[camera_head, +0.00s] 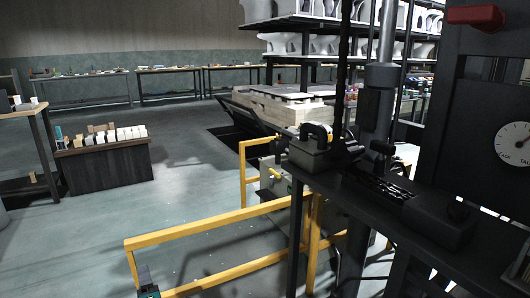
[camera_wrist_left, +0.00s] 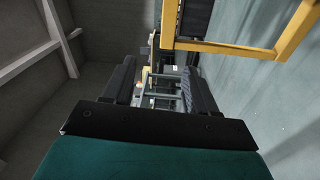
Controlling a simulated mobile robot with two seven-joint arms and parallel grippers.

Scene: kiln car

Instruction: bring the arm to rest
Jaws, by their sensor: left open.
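My left gripper (camera_head: 147,280) shows only as a small dark and teal piece at the bottom edge of the head view, in front of the yellow railing. In the left wrist view its two dark fingers (camera_wrist_left: 160,88) stand apart with nothing between them, so it is open and empty. The teal wrist body fills the bottom of that view. Most of the left arm is out of the picture. My right gripper is not in view.
A yellow railing (camera_head: 215,236) runs close by the left gripper, and it also shows in the wrist view (camera_wrist_left: 240,50). A dark bench with machinery (camera_head: 345,190) stands at right. The kiln car's stacked load (camera_head: 285,103) is behind. Grey floor (camera_head: 75,235) at left is clear.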

